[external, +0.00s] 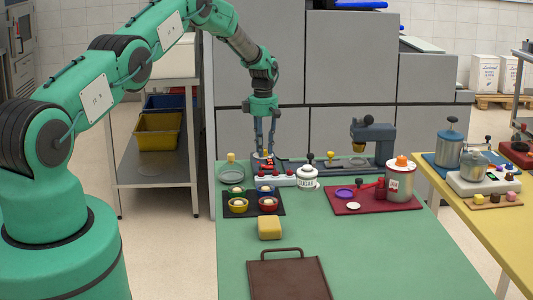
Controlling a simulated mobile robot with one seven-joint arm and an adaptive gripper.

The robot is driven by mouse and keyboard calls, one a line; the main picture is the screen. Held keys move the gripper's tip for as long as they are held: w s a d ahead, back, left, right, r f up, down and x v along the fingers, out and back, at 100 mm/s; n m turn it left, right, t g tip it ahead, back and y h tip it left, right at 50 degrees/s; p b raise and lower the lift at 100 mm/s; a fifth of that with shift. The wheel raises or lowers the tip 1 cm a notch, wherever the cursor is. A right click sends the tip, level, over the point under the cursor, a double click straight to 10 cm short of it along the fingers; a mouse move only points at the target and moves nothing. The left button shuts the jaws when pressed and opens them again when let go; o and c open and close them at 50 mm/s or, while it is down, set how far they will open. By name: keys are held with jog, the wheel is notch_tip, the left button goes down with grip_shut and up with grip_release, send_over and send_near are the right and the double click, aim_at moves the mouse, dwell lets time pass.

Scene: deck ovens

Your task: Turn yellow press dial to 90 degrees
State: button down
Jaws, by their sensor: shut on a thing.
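My gripper (264,152) points straight down at the back left of the green table. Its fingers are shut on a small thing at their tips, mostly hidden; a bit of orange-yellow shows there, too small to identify. It is at the left end of a long dark base (295,165).
Close by are a red-and-white strip (277,178), a white lidded jar (307,178) and a dark tray (261,211) with several small bowls. A red tray (343,207) holds a canister (400,182). The green table (360,250) is clear at front right.

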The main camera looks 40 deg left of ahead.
jog(key=shift+m, duration=0.4)
jog(key=m+b, duration=0.2)
jog(key=m, duration=0.2)
jog(key=m+b, duration=0.2)
jog(key=m, duration=0.4)
jog(key=m+b, duration=0.1)
jog(key=m, duration=0.5)
jog(key=shift+m, duration=0.4)
jog(key=m, duration=0.5)
jog(key=shift+m+b, duration=0.3)
jog(key=c, duration=1.4)
grip_release()
